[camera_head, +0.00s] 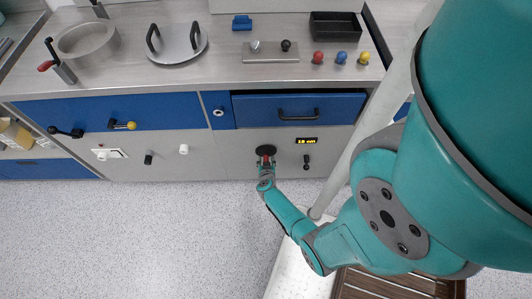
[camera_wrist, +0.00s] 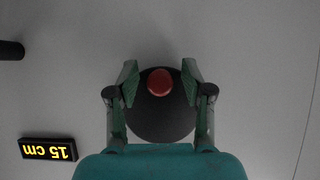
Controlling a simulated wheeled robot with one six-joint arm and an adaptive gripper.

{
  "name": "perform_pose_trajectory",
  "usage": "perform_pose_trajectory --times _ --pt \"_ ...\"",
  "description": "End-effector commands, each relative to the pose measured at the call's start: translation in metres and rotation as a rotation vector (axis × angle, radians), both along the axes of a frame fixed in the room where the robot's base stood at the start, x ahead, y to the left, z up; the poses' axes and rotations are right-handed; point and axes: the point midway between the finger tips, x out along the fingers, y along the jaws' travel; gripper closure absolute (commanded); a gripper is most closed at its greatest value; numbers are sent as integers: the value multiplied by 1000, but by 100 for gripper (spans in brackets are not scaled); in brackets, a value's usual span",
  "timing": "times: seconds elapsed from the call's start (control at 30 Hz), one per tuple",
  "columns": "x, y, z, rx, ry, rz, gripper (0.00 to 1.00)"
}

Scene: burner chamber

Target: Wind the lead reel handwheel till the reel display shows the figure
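The handwheel is a dark round disc (camera_head: 265,149) on the grey lower panel, with a red knob on it. In the wrist view the disc (camera_wrist: 160,122) lies between my fingers, and the red knob (camera_wrist: 160,82) stands near its upper edge. My gripper (camera_head: 265,162) is at the wheel. In the wrist view my gripper (camera_wrist: 160,83) is open, one finger on each side of the knob, with a narrow gap showing on both sides. The display (camera_head: 307,141) is right of the wheel. It appears upside down in the wrist view (camera_wrist: 47,149) and seems to read 15 cm.
A black handle (camera_head: 306,161) sits below the display; part of it shows in the wrist view (camera_wrist: 12,50). A blue drawer (camera_head: 260,108) with a black pull is above the wheel. A white knob (camera_head: 183,149) and a black knob (camera_head: 148,158) are to the left.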

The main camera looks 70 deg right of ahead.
Motion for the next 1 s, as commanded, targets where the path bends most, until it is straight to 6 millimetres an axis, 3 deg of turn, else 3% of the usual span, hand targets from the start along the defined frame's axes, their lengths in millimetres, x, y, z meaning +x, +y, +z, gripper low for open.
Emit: perform_pose_trajectory --times 0.03,0.17,0.43,0.77,1.0 --pt "0 0 0 0 0 0 70" --pt "0 0 0 0 0 0 100" --pt "-1 -1 1 -26 58 0 100" --pt "-11 -6 4 -155 369 0 100" --pt "-13 -6 4 -162 389 0 100"
